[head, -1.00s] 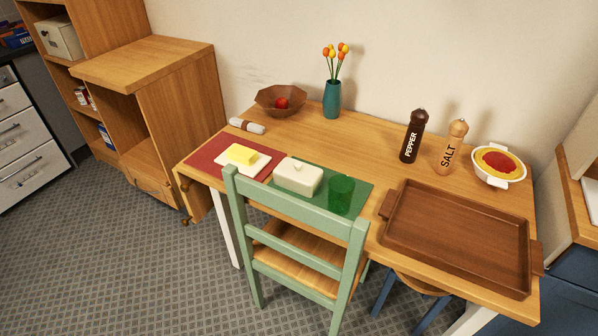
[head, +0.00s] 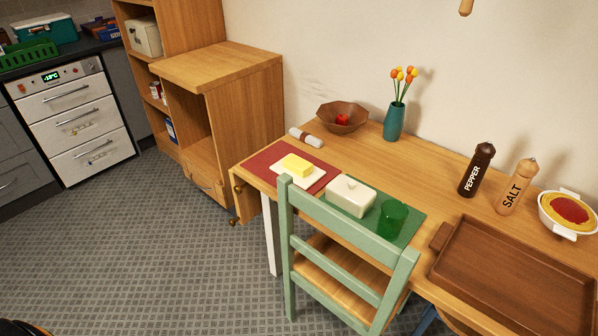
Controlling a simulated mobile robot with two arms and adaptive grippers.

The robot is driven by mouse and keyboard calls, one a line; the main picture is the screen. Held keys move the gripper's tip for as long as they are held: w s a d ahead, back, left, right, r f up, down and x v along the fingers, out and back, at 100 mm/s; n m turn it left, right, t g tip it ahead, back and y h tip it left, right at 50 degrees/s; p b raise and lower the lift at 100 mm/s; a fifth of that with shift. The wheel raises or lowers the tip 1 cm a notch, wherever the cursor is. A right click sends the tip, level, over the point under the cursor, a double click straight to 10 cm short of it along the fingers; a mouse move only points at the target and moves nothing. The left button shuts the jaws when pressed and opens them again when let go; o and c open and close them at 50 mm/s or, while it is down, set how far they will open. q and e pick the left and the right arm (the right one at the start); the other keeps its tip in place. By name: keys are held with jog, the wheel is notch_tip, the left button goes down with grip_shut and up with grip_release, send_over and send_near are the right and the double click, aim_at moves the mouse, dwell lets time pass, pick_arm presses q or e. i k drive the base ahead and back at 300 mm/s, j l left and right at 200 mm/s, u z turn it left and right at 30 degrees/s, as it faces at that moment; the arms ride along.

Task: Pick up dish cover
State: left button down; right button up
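The dish cover looks to be the cream-white lid with a small knob (head: 350,195), sitting on the green placemat (head: 408,232) on the wooden table. It stands just behind the green chair's top rail, to the left of a green glass. A yellow block of butter (head: 294,165) lies uncovered on a white dish (head: 313,175) on the red placemat (head: 262,163) to its left. Neither of my grippers is in view.
A green chair (head: 345,235) stands against the table's front edge. A green glass (head: 391,218), brown tray (head: 510,270), pepper mill (head: 477,170), salt mill (head: 516,187), vase (head: 394,122) and bowl (head: 342,118) are on the table (head: 430,170). The carpet at left is clear.

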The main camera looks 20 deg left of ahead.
aim_at(356, 198)
jog(key=i+j, duration=0.15)
jog(key=j, duration=0.2)
jog(key=i+j+z, duration=0.15)
jog(key=j, duration=0.2)
jog(key=i+j+z, duration=0.15)
jog(key=j, duration=0.25)
jog(key=i+j+z, duration=0.2)
jog(key=j, duration=0.2)
jog(key=j+z, duration=0.15)
jog(key=j, duration=0.25)
